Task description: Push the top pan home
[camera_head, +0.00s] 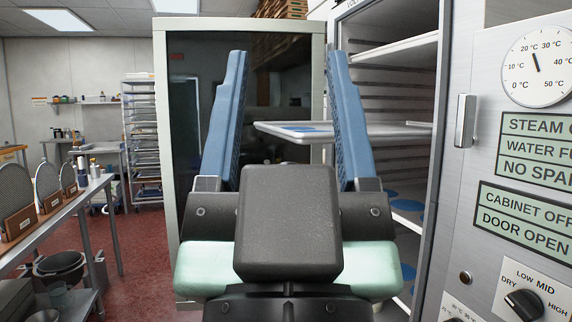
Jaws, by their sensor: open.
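A white pan (293,129) with blue round pieces on it sticks out to the left from the open cabinet (432,200). Its outer end stands well clear of the cabinet opening. My gripper (288,56) is open and empty, its two blue fingers pointing forward and wide apart. The pan passes behind the right finger, which hides part of it; its outer end shows between the fingers. I cannot tell how far the fingertips are from the pan. A higher white pan or shelf (402,50) is inside the cabinet above it.
Lower levels with blue discs (407,205) show inside the cabinet. The control panel (525,200) with a dial is close at right. A dark glass door (190,115) in a pale frame stands behind my gripper. A metal table (60,210) is at left, with red floor between.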

